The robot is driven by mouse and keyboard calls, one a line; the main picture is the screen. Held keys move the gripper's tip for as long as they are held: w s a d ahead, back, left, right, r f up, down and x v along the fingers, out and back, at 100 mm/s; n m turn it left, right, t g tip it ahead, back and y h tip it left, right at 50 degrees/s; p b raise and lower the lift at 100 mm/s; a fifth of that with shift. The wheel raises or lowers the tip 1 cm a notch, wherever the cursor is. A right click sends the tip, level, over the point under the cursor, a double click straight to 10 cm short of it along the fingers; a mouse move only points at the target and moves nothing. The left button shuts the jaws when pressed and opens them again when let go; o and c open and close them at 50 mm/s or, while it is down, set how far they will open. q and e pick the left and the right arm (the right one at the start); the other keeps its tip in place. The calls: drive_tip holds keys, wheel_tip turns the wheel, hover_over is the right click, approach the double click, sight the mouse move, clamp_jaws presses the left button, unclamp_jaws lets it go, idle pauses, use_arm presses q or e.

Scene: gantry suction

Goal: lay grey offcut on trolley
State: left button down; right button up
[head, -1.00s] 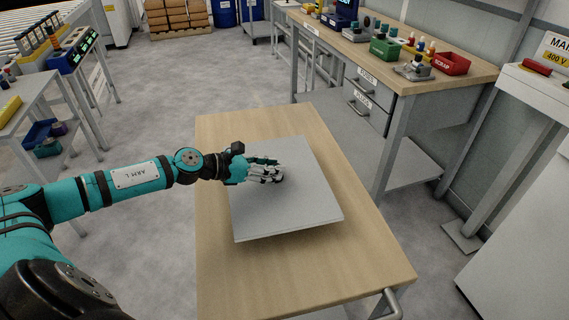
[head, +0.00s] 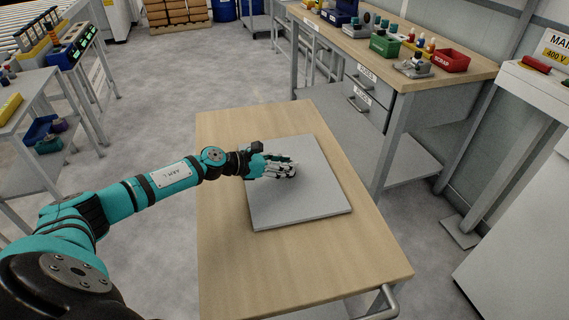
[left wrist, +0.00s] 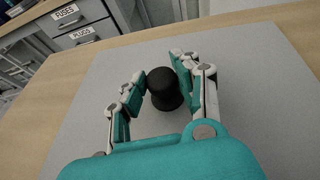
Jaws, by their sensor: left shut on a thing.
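The grey offcut (head: 305,204) is a flat, square grey sheet over the wooden top of the trolley (head: 225,255). It looks level and lies on the top or very close to it; I cannot tell if there is a small gap. A black knob (left wrist: 163,88) stands up from the middle of the sheet in the left wrist view. My left gripper (head: 288,171) is shut on this knob, with fingers on both sides of it. The wrist view also shows the sheet (left wrist: 245,90) and bare wood around it. My right gripper is not in view.
The trolley has a metal handle (head: 384,302) at its near right corner. A workbench (head: 450,72) with drawers, small bins and a red scrap bin (head: 451,61) stands at the right. A side table (head: 22,92) with parts stands at the left. Bare wood surrounds the sheet.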

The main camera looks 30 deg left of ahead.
use_arm(q)
drive_tip(key=c, duration=1)
unclamp_jaws()
drive_tip(key=shift+o, duration=0.2)
wheel_tip(320, 180, up, 4)
drive_tip(key=f+b, duration=0.1)
drive_tip(key=b, duration=0.1)
hover_over(253, 185)
drive_tip(key=shift+r, duration=0.25)
drive_tip(key=shift+s+a+r, duration=0.4)
drive_tip(key=shift+s+r, duration=0.05)
drive_tip(key=shift+s, duration=0.05)
drive_tip(key=shift+s, duration=0.1)
